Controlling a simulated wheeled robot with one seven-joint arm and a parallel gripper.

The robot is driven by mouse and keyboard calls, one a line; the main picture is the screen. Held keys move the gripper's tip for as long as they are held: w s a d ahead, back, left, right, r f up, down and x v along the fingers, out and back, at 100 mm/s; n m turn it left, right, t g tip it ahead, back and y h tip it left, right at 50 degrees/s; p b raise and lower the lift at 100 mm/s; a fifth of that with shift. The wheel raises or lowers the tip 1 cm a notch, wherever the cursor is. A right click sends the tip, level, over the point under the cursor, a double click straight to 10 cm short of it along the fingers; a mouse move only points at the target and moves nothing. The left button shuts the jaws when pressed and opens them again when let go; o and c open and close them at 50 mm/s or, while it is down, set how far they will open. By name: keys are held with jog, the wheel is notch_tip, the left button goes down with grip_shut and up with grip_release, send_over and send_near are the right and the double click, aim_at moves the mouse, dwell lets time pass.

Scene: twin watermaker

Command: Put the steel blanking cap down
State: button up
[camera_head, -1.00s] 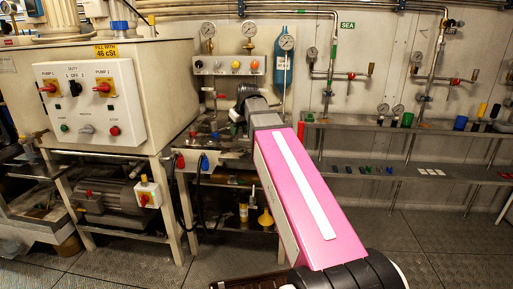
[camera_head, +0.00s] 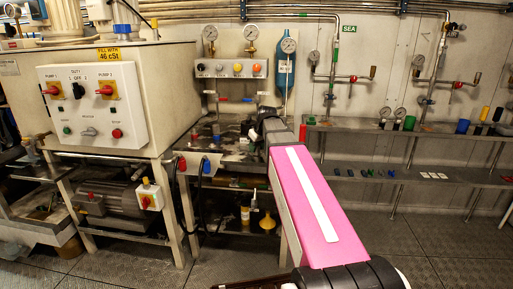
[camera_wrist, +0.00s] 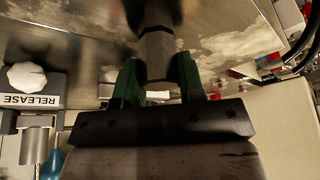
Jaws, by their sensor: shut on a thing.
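In the wrist view my gripper (camera_wrist: 158,90) has its two green fingers on either side of a grey hexagonal metal piece, the steel blanking cap (camera_wrist: 157,52). The cap lies between the fingertips, and a dark cylindrical part extends beyond it. A steel surface (camera_wrist: 215,45) lies behind the cap; I cannot tell whether the cap touches it. In the head view my arm reaches to the steel bench (camera_head: 228,150) below the gauge panel. The fingers and cap are too small or hidden to make out there.
A white knob marked RELEASE (camera_wrist: 27,77) is at the left in the wrist view. The pump control box (camera_head: 93,103) stands left of the bench. Shelves (camera_head: 400,178) with small parts run along the right wall.

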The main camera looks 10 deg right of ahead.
jog(key=shift+f, duration=0.15)
jog(key=o, duration=1.1)
jog(key=shift+c, duration=0.2)
jog(key=v, duration=1.2)
